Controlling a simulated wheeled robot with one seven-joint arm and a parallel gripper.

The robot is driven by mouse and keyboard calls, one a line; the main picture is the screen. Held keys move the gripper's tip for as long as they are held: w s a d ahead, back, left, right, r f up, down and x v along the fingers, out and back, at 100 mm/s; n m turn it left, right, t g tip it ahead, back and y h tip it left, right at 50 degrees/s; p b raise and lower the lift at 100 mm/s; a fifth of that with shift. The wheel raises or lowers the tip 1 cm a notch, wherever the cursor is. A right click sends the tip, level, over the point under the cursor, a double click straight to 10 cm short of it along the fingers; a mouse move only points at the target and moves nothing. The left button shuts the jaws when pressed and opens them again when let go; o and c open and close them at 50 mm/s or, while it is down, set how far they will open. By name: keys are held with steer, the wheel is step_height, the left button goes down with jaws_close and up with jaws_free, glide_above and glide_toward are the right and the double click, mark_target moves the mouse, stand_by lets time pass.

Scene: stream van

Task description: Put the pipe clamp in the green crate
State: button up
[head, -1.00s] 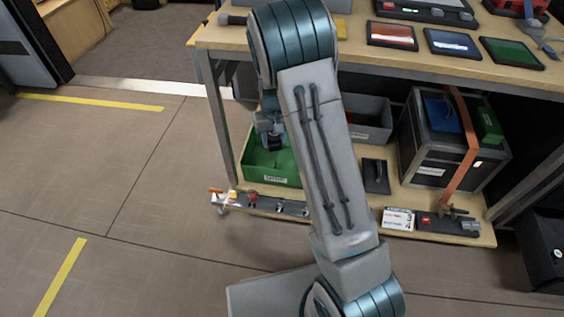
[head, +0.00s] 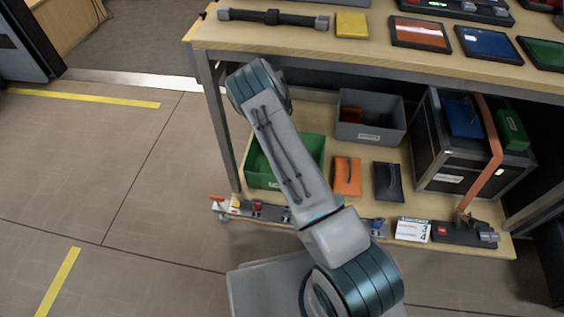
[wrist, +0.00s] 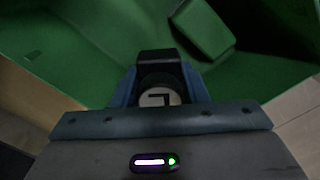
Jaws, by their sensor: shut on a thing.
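The green crate (head: 314,150) stands on the lower shelf at the left, partly behind my arm. In the wrist view its green walls and floor (wrist: 75,50) surround my gripper (wrist: 160,85). My gripper is shut on a dark block-like thing with a pale round face, which I take to be the pipe clamp (wrist: 160,60). The clamp is over or inside the crate; I cannot tell whether it touches the floor. In the head view my arm hides the gripper and the clamp. A green block-like shape (wrist: 203,28) shows in the crate beyond the clamp.
A grey bin (head: 371,132), an orange pouch (head: 347,175) and a dark pouch (head: 388,182) are right of the crate. A strapped black case (head: 450,150) stands farther right. The tabletop (head: 360,47) overhangs the shelf. Small items line the shelf's front edge.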

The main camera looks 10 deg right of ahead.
steer(key=f, duration=0.2)
steer(key=f+b, duration=0.1)
steer(key=shift+d+f, duration=0.35)
steer(key=shift+f, duration=0.05)
steer(key=shift+f+b, duration=0.8)
steer(key=shift+f, duration=1)
steer(key=shift+f, duration=0.2)
steer(key=o, duration=0.9)
steer(key=shift+r, duration=0.1)
step_height(320, 180, up, 8)
steer(key=p, duration=0.3)
steer(key=shift+f, duration=0.25)
steer(key=shift+r, duration=0.1)
